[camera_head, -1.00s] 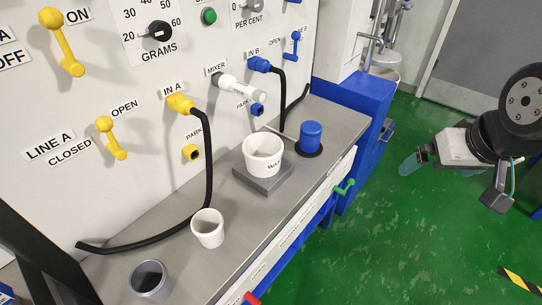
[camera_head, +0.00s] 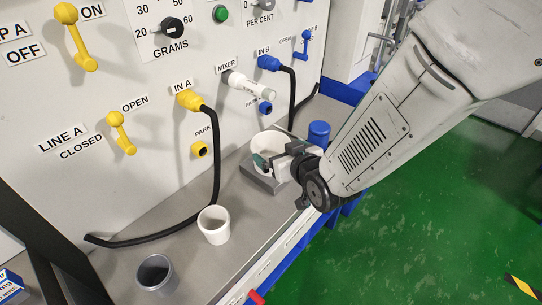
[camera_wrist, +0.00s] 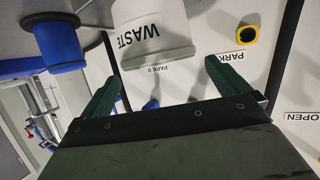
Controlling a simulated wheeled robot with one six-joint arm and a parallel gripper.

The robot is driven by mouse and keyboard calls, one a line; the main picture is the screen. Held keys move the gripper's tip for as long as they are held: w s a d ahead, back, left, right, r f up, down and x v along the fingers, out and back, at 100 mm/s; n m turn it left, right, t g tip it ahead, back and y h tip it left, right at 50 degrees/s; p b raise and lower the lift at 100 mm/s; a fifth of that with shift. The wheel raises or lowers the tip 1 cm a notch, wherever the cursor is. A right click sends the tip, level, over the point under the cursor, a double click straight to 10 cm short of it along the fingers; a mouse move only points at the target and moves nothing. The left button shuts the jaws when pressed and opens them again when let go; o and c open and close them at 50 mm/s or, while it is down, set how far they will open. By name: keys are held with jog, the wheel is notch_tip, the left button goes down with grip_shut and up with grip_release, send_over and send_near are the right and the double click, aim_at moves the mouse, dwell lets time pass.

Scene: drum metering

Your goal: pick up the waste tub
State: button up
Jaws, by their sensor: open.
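The white waste tub (camera_head: 266,143) stands on a grey block (camera_head: 262,180) on the bench, partly hidden behind my gripper in the head view. In the wrist view the waste tub (camera_wrist: 152,38) shows upside down with its WASTE lettering, ahead of and between my fingers. My gripper (camera_head: 268,163) is at the near side of the tub, its green fingers spread. In the wrist view my gripper (camera_wrist: 160,76) is open with nothing between the fingertips. I cannot tell in the head view whether a finger touches the tub.
A blue cylinder (camera_head: 319,131) stands just right of the tub; it also shows in the wrist view (camera_wrist: 60,42). A white cup (camera_head: 214,225) and a grey cup (camera_head: 155,275) stand nearer on the bench. A black hose (camera_head: 216,160) hangs from the IN A port.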

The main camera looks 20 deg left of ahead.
aim_at(273, 145)
jog(key=x, duration=0.5)
jog(key=shift+w, duration=0.2)
jog(key=c, duration=1)
jog(key=shift+r, duration=0.1)
